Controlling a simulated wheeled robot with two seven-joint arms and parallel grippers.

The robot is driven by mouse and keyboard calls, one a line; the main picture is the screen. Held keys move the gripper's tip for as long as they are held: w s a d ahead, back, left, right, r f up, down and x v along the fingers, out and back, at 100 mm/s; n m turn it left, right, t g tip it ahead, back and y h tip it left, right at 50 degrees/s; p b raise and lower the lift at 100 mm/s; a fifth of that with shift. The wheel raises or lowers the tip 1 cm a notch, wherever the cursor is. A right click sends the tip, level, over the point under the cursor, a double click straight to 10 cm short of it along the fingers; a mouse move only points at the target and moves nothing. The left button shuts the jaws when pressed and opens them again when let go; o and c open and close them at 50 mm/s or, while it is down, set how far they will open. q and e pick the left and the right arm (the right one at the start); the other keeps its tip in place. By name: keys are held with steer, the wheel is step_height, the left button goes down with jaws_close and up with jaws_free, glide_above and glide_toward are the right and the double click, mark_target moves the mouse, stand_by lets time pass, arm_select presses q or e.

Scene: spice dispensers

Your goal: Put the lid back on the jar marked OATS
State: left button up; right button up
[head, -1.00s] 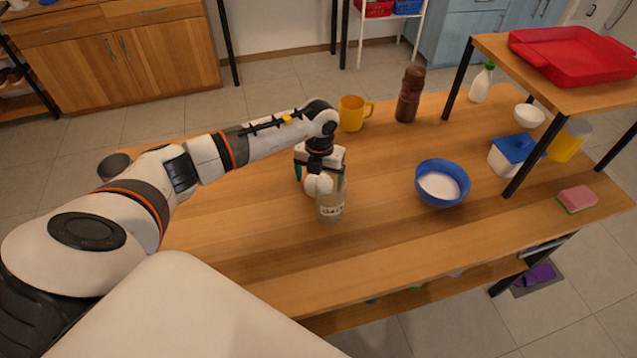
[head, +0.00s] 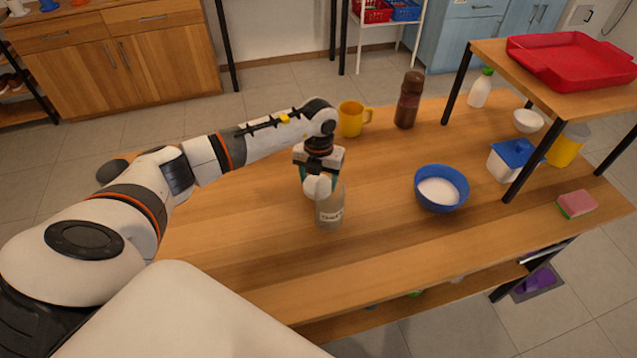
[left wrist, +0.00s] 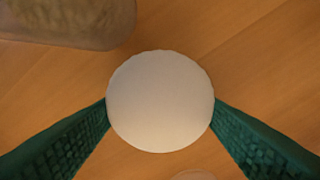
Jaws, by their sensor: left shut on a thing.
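My left gripper (head: 318,182) is shut on a round white lid (left wrist: 160,102), held between its green finger pads. In the head view the lid (head: 318,187) is just behind and left of a clear jar (head: 330,212) with a beige filling. The jar stands upright on the table; its label is too small to read surely. The held lid hides part of the jar's upper left side, and I cannot tell whether they touch. In the left wrist view a beige rounded shape, likely the jar (left wrist: 70,22), is at the top left, apart from the lid. My right gripper is not in view.
A blue bowl (head: 418,190) of white contents stands right of the jar. A yellow mug (head: 350,120) and a brown bottle (head: 408,102) stand behind. A raised shelf (head: 590,98) with a red tray (head: 570,60) is at the right. The table's front left is clear.

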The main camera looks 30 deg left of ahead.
arm_select(q)
step_height(320, 180, up, 16)
steer(key=b, duration=0.2)
steer(key=shift+r, duration=0.25)
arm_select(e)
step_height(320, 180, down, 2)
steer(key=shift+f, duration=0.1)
arm_select(q)
steer(key=shift+f, duration=0.1)
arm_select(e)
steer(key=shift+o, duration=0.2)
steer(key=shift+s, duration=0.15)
